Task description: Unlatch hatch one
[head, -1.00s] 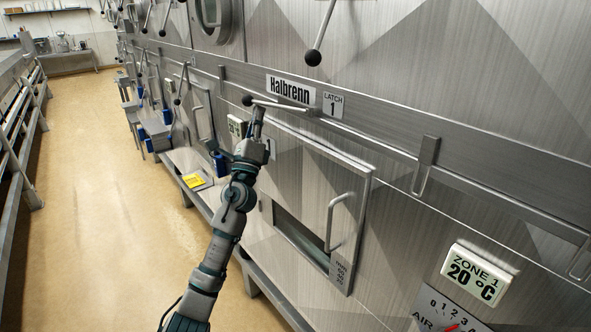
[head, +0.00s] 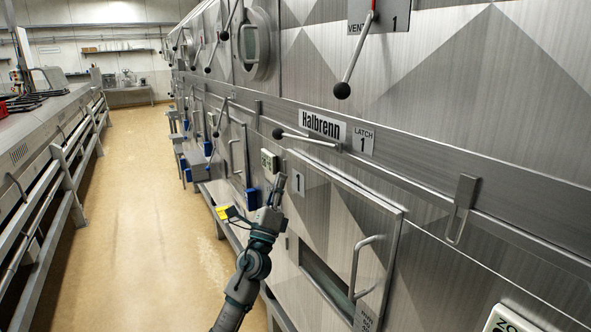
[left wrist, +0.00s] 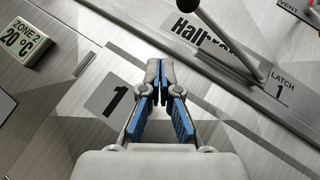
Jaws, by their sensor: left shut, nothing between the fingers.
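The latch 1 lever is a pale rod (head: 306,139) with a black knob, beside the "LATCH 1" plate (head: 364,141) on the hood. It lies nearly level, its knob end to the left. In the left wrist view the rod (left wrist: 228,40) crosses at the upper right. Hatch one (head: 339,225), marked 1, lies below it, with a bar handle (head: 358,268) and a dark window; its panel appears shut. My left gripper (head: 277,182) is shut and empty, below the lever and apart from it, near the 1 label (left wrist: 106,96). My right gripper is out of view.
A hook-shaped bracket (head: 461,208) stands out from the hood rail at right. A vent lever (head: 354,58) hangs above. A railing (head: 70,170) runs left; the floor (head: 150,230) between is clear.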

